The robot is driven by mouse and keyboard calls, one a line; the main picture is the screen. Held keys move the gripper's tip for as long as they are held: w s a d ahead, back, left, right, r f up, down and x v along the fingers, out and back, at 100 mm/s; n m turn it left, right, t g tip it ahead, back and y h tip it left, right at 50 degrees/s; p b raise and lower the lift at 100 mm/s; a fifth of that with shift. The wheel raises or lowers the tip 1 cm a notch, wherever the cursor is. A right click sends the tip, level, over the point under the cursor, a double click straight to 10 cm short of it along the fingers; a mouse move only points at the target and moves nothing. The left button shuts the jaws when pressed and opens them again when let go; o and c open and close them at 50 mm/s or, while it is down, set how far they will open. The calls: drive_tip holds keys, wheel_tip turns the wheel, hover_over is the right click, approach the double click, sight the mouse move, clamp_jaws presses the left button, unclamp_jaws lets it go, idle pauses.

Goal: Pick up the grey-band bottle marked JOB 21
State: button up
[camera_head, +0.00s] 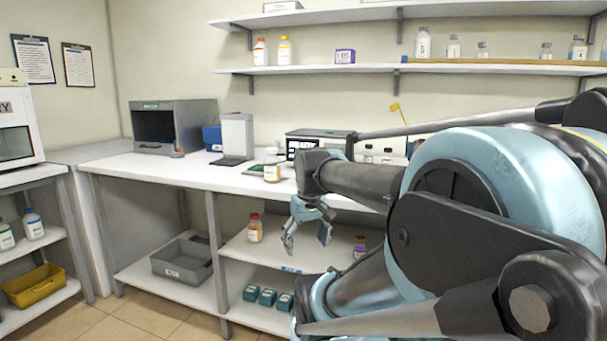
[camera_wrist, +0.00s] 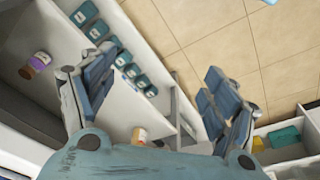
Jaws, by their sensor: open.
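My gripper (camera_head: 306,235) is open and empty, pointing down in front of the workbench. In the wrist view its two fingers stand wide apart (camera_wrist: 155,90), with shelf and floor between them. I cannot make out a grey band or JOB 21 on any bottle. A red-capped bottle with a yellowish label (camera_head: 255,228) stands on the shelf under the bench, left of my gripper. A purple-banded bottle (camera_head: 359,246) stands there to the right; one also shows in the wrist view (camera_wrist: 37,62). A small jar (camera_head: 272,172) stands on the bench top, its writing unreadable.
Several teal boxes (camera_head: 268,297) sit on the lowest shelf, beside a grey bin (camera_head: 182,262). Bottles (camera_head: 32,223) stand on the left rack above a yellow bin (camera_head: 34,286). More bottles line the wall shelves (camera_head: 423,42). The bench edge (camera_head: 150,175) is close to my arm.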

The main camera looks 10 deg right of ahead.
drive_tip(key=w+d+r+n, duration=0.3)
drive_tip(key=w+r+n, duration=0.1)
drive_tip(key=w+r, duration=0.7)
drive_tip(key=w+d+r+n+g+y, duration=0.1)
drive_tip(key=w+d+r+n, duration=0.25)
drive_tip(key=w+r, duration=0.7)
drive_tip(key=w+d+r+n, duration=0.3)
drive_tip(key=w+r+n, duration=0.1)
drive_tip(key=w+r, duration=0.7)
drive_tip(key=f, duration=0.4)
drive_tip(key=w+a+f, duration=0.1)
drive_tip(key=f, duration=0.7)
drive_tip(key=shift+w+a+f, duration=0.2)
drive_tip(key=shift+f, duration=0.15)
drive_tip(key=shift+w+a+f, duration=0.1)
drive_tip(key=shift+a+f, duration=0.05)
drive_tip(key=shift+f, duration=0.7)
drive_tip(key=shift+w+a+f, duration=0.1)
drive_tip(key=shift+a+f, duration=0.05)
drive_tip(key=shift+f, duration=0.7)
drive_tip(key=shift+w+a+f, duration=0.1)
drive_tip(key=shift+a+f, duration=0.05)
drive_tip(key=shift+f, duration=0.7)
drive_tip(key=c, duration=1.5)
drive_tip(key=shift+r, duration=0.1)
